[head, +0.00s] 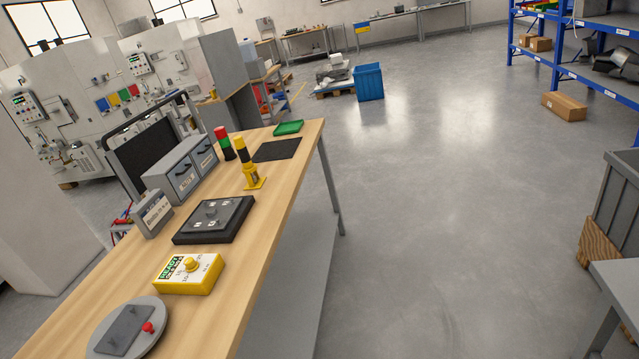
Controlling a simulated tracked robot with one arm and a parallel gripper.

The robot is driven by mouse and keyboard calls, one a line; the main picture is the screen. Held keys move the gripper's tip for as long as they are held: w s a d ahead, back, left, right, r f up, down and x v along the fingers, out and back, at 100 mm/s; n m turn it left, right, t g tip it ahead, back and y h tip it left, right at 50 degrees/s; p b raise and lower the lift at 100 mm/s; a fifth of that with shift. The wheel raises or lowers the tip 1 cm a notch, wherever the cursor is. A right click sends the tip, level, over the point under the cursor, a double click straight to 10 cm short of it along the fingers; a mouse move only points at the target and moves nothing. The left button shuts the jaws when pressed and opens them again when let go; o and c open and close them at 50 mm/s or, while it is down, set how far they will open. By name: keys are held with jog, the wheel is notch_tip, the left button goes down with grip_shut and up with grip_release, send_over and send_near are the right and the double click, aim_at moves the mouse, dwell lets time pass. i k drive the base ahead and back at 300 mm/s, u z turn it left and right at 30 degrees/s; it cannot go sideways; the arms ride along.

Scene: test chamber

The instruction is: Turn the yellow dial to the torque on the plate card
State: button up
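The yellow dial (190,264) is a round knob on top of a yellow box (188,287) with a white face. The box lies on the wooden workbench (240,270), near its right edge. A dark square plate (214,220) with a grey panel and small white labels lies behind the box. A small grey box with a white label (155,213) stands to its left. I cannot tell which label is the plate card. My gripper is not in view.
A round grey disc with a red knob (148,327) is at the near end. Behind are grey drawers (181,170), a yellow and black post (246,168), a red, black and green post (225,143), a black mat (277,150) and a green tray (288,128).

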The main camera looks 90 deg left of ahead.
aim_at(190, 266)
jog(key=i, duration=1.2)
jog(key=u, duration=3.8)
jog(key=k, duration=0.85)
jog(key=u, duration=0.2)
jog(key=i, duration=0.85)
jog(key=z, duration=0.15)
